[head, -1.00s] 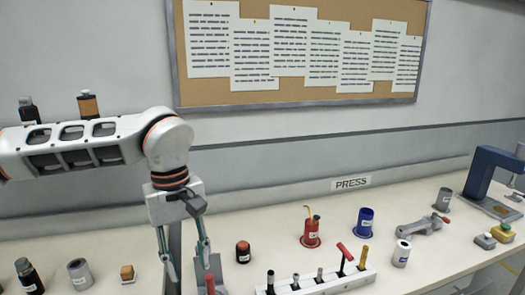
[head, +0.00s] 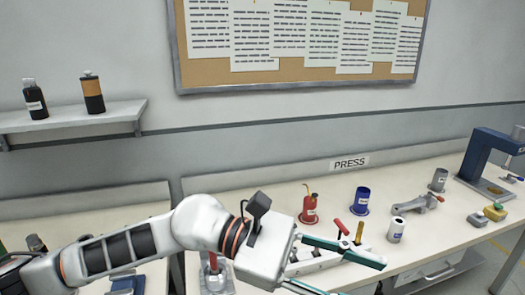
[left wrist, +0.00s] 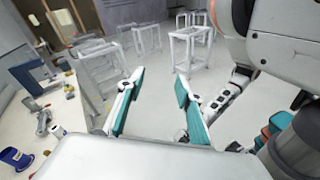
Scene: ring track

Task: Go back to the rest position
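My left arm comes in low from the left in the head view. My left gripper (head: 350,279) points to the right in front of the workbench (head: 440,215), and its lower finger is partly cut off by the bottom edge. In the left wrist view my left gripper (left wrist: 158,88) has its two teal-padded fingers spread wide with nothing between them, above the floor beside the bench. My right gripper cannot be made out in either view.
On the bench are a red can (head: 310,208), a blue cup (head: 361,200), a white labelled cylinder (head: 396,230), a grey cup (head: 439,179) and a blue press (head: 488,160). A tool rack (head: 318,262) is partly behind my gripper. Several white frames (left wrist: 190,45) stand on the floor.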

